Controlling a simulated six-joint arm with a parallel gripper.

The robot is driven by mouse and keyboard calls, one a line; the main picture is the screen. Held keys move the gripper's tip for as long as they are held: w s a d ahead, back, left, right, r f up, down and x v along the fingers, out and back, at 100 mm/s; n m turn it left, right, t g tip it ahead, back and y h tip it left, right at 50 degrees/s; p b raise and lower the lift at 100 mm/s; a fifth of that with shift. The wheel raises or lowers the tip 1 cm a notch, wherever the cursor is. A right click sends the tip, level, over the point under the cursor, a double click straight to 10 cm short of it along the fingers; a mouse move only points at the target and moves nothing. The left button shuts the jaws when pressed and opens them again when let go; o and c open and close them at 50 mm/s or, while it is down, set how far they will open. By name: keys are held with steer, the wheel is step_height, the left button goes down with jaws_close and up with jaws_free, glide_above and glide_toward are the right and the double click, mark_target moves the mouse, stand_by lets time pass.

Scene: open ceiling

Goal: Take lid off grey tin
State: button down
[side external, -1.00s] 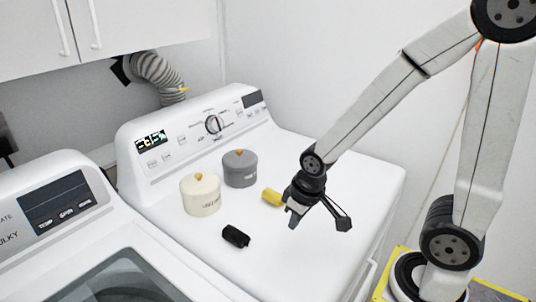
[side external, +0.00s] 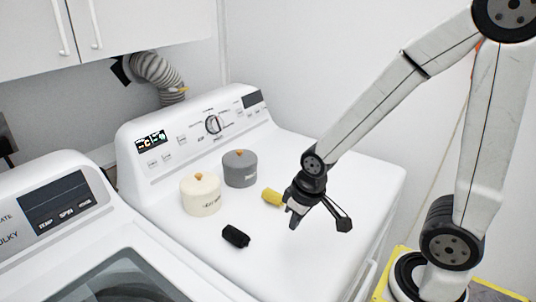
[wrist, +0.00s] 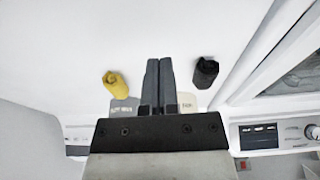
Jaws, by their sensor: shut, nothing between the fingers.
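The grey tin (side external: 240,171) stands upright on the white dryer top, near its control panel. Its lid is on, with a small orange knob (side external: 239,152) on top. In the wrist view only part of the grey tin (wrist: 122,106) shows, behind my gripper body. My gripper (side external: 318,222) is above the dryer top, to the right of the grey tin and well apart from it. In the wrist view my gripper (wrist: 159,62) has its two dark fingers side by side with nothing between them.
A cream tin (side external: 201,197) with an orange knob stands left of the grey tin. A yellow object (side external: 272,197) and a black object (side external: 235,237) lie on the dryer top (side external: 290,255). The control panel (side external: 190,137) rises behind. The front right of the top is clear.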

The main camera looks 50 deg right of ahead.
steer(key=shift+c, duration=2.1)
jaws_free()
steer(key=w+d+r+m+g, duration=0.1)
steer(key=w+d+r+m, duration=0.2)
steer(key=w, duration=0.6)
steer(key=w+d+r+m, duration=0.3)
steer(key=w, duration=0.6)
step_height(320, 180, up, 4)
steer(key=m+g, duration=0.1)
steer(key=m, duration=0.5)
glide_above(239, 150)
steer(key=shift+s+a+f, duration=0.1)
steer(key=shift+s+a, duration=0.2)
steer(key=shift+a, duration=0.1)
steer(key=shift+w+d+r+m+g, duration=0.3)
steer(key=shift+w+d+m, duration=0.15)
steer(key=shift+d+m, duration=0.1)
steer(key=shift+s+a+f, duration=0.1)
steer(key=shift+f, duration=1.85)
steer(key=shift+s+a+f, duration=0.1)
steer(key=shift+f, duration=1.85)
jaws_close()
